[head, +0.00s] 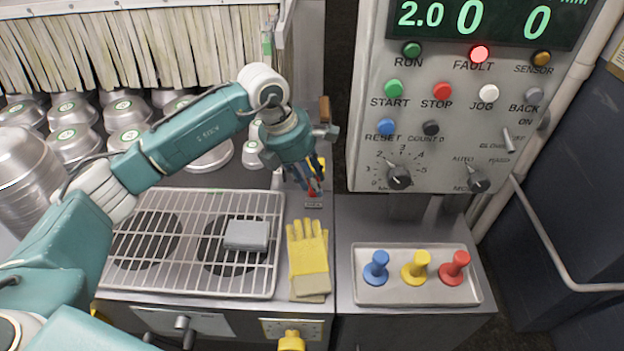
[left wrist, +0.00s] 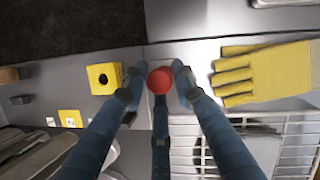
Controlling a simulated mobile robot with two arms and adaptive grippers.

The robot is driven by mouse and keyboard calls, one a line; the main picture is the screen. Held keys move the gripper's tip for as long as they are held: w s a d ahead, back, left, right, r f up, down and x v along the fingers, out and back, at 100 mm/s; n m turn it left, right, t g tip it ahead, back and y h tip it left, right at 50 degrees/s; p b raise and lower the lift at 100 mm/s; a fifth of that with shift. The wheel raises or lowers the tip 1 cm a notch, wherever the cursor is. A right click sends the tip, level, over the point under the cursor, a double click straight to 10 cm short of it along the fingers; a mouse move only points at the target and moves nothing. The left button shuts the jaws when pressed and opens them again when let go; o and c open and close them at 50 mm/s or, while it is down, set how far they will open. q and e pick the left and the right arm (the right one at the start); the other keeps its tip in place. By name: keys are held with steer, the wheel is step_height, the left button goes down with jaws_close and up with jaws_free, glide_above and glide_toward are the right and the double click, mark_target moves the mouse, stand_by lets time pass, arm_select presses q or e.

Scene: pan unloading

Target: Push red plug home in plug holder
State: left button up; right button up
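My left gripper (head: 310,187) points down at the counter behind the yellow gloves. A round red knob (left wrist: 160,80) sits between its fingers in the left wrist view; I cannot tell whether the fingers press on it. In the head view a bit of red (head: 312,192) shows at the fingertips, with a small label in front. A yellow block with a dark round hole (left wrist: 103,78) is beside the fingers. My right gripper is not in view.
Yellow gloves (head: 308,258) lie on the counter close to the gripper. A wire rack (head: 150,277) with a grey block (head: 247,235) is to their left. The control panel (head: 440,130), with its red FAULT lamp lit, rises at the right. Metal pans (head: 75,147) crowd the back left.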

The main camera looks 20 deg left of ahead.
arm_select(q)
steer(key=shift+o, duration=1.3)
steer(key=v, duration=1.2)
steer(key=shift+r, duration=0.15)
